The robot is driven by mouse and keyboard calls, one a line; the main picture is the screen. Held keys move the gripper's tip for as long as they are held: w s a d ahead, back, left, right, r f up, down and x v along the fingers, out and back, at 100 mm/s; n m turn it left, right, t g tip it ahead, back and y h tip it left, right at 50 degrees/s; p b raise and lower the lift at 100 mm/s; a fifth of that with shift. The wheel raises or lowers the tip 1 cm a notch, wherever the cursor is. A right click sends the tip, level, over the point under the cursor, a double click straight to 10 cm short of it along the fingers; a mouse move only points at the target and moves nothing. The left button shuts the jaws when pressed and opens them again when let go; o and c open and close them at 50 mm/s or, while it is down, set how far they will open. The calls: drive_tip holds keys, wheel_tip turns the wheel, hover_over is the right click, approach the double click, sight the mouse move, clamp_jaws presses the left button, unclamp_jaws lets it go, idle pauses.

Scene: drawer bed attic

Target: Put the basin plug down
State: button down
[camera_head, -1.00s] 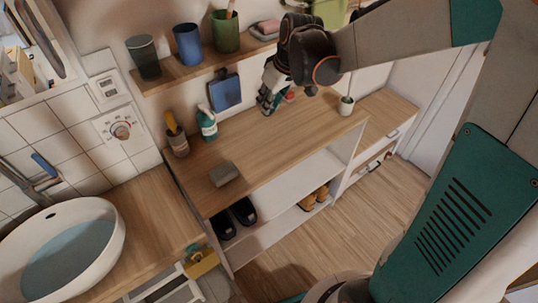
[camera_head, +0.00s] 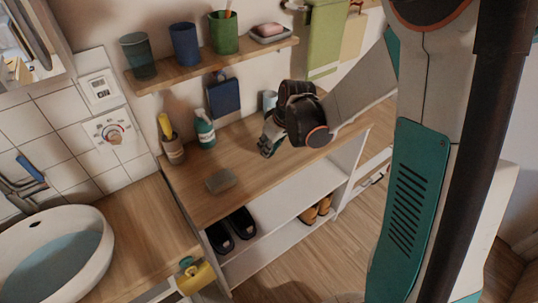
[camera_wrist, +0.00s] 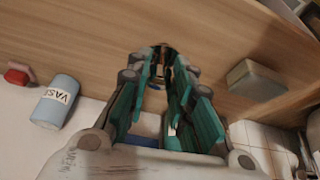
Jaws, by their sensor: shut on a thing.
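My gripper (camera_head: 268,148) hangs low over the wooden shelf top (camera_head: 240,197), right of a grey block (camera_head: 220,181). In the wrist view my gripper (camera_wrist: 160,58) has its fingertips close together over the wood. It is shut on a small dark thing, taken as the basin plug (camera_wrist: 158,72), which the fingers mostly hide. I cannot tell whether the plug touches the wood.
A pale blue labelled can (camera_wrist: 55,102) and a red item (camera_wrist: 18,75) stand left in the wrist view. A soap bottle (camera_head: 204,130) and brush holder (camera_head: 172,148) stand by the wall. The white basin (camera_head: 95,262) is at left. Wood near the grey block is clear.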

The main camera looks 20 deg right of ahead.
drive_tip(key=shift+f+b, duration=0.65)
drive_tip(key=shift+f, duration=1.2)
drive_tip(key=shift+f, duration=0.1)
drive_tip(key=c, duration=1.4)
unclamp_jaws()
drive_tip(key=p+v, duration=0.5)
drive_tip(key=v, duration=0.7)
drive_tip(key=s+r+m+t, duration=0.1)
drive_tip(key=s+r, duration=0.3)
drive_tip(key=s, duration=0.2)
drive_tip(key=s+a+r+m+t+h, duration=0.1)
drive_tip(key=s+r+m, duration=0.1)
drive_tip(key=s+r, duration=0.2)
drive_tip(key=s+a+r+m+t+h, duration=0.1)
drive_tip(key=s+r, duration=0.3)
drive_tip(key=s, duration=0.4)
drive_tip(key=shift+s+a+r+m, duration=0.1)
drive_tip(key=shift+s+r+m, duration=0.05)
drive_tip(key=shift+m, duration=0.45)
